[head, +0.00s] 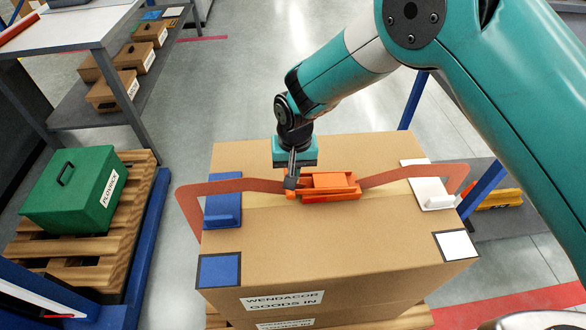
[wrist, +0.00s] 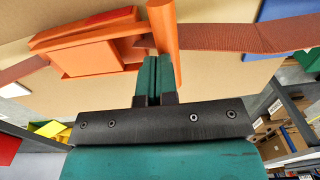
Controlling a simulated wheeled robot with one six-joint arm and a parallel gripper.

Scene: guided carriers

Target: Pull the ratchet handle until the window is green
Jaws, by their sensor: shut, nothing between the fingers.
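The orange ratchet (head: 330,184) sits on top of a large cardboard box (head: 350,245), on a red-brown strap (head: 390,177). In the wrist view its boxy body (wrist: 90,57) is left of my fingers. An orange bar, seemingly the handle (wrist: 163,27), stands close to the fingertips. My gripper (head: 290,180) points down at the ratchet's left end. In the wrist view the gripper (wrist: 153,62) is shut, its teal fingers together with nothing between them. I cannot tell whether the fingers touch the bar.
A blue strap pad (head: 222,212) and a white one (head: 430,190) lie under the strap. A green case (head: 70,190) stands on a wooden pallet at left. Small cartons sit on a shelf at upper left. Blue posts stand beside the box at right.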

